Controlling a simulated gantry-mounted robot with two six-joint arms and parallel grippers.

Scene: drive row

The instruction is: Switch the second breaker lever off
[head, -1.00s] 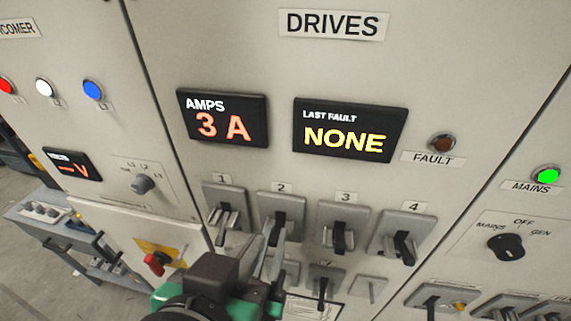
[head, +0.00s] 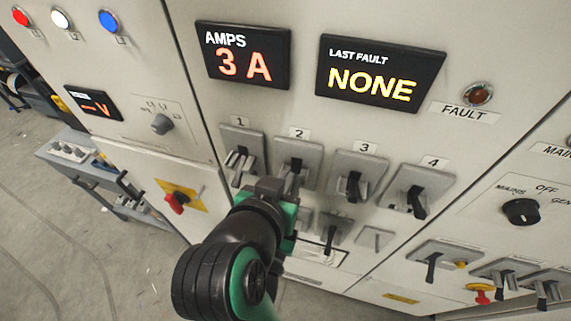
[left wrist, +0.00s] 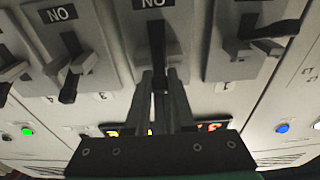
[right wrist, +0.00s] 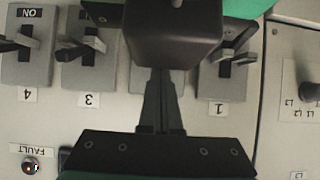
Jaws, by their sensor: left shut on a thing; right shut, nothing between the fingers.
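The second breaker (head: 301,151), under the label 2, is in the row of numbered breakers in the head view. My left gripper (left wrist: 160,85) is shut on its black lever (left wrist: 157,38) in the left wrist view. In the head view the left hand (head: 285,190) is in front of this breaker and hides most of the lever, so its exact tilt is hard to tell. My right gripper (right wrist: 161,75) shows in the right wrist view, shut and empty. There the dark body of the left hand (right wrist: 172,35) covers the second breaker. I cannot make out the right gripper in the head view.
Breaker 1 (head: 243,145) is close on the left, breakers 3 (head: 362,170) and 4 (head: 424,190) on the right. A lower row of smaller switches is just beneath. The amps display (head: 242,55) reads 3 A; the last fault display (head: 379,73) reads NONE.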

